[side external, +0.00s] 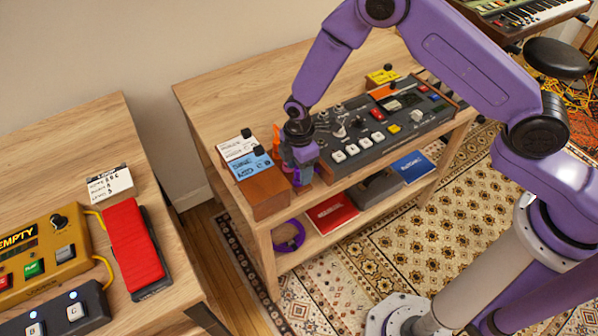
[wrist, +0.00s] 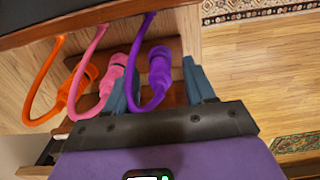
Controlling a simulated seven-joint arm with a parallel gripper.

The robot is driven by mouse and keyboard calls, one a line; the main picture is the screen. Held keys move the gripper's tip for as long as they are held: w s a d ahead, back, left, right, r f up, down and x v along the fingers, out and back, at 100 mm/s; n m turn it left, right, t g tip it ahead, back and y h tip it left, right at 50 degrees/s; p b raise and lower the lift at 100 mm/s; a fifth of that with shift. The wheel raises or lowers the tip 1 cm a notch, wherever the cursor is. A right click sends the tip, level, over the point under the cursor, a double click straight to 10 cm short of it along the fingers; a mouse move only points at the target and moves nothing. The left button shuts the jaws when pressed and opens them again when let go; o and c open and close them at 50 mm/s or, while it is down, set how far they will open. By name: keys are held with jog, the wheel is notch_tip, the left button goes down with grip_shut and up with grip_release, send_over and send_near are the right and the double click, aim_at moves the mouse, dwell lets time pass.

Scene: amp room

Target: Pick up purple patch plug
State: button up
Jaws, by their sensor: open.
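The purple patch plug (wrist: 159,72) shows in the wrist view with a purple cable looping up from it. It lies between the two blue-grey fingers of my gripper (wrist: 163,84), which are open. I cannot tell whether either finger touches it. A pink plug (wrist: 113,75) is just left of the left finger, and an orange plug (wrist: 80,82) is further left. In the side external view my gripper (side external: 303,176) is low at the left end of the black console, beside a wooden box; the purple plug is hard to make out there.
The black console (side external: 372,138) with knobs and buttons stands right of my gripper. The wooden box (side external: 265,190) with white and blue labels is close on the left. A lower shelf holds a red book (side external: 332,213), a blue book (side external: 412,166) and a purple ring (side external: 289,236).

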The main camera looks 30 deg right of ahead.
jog(key=shift+f, duration=0.45)
grip_shut()
jog(key=shift+r, duration=0.15)
jog(key=shift+r, duration=0.55)
jog(key=s+d+r, duration=0.3)
jog(key=s+r, duration=0.3)
jog(key=s+d+r, duration=0.3)
jog(key=s+r, duration=0.2)
jog(key=s, duration=0.1)
jog(key=shift+s+d+r, duration=0.2)
jog(key=shift+d+r, duration=0.05)
jog(key=shift+r, duration=0.1)
